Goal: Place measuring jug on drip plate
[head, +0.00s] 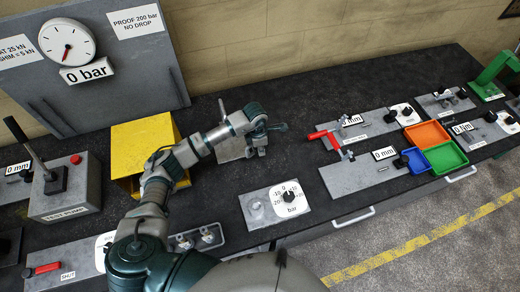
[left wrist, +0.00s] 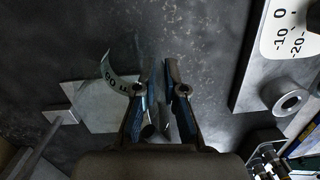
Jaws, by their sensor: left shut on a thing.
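My left gripper (head: 262,134) is above the bench in the middle of the head view. The grey square drip plate (head: 231,148) lies on the bench just left of the gripper. It also shows below the strip in the left wrist view (left wrist: 92,112). I cannot tell whether the jug touches the plate. My right gripper is out of view.
A yellow box (head: 142,135) stands left of the plate, partly behind my arm. A gauge plate with a dial (head: 274,206) lies nearer the front. Red-handled fittings (head: 330,138) and coloured trays (head: 427,133) are to the right. Dark bench behind the gripper is clear.

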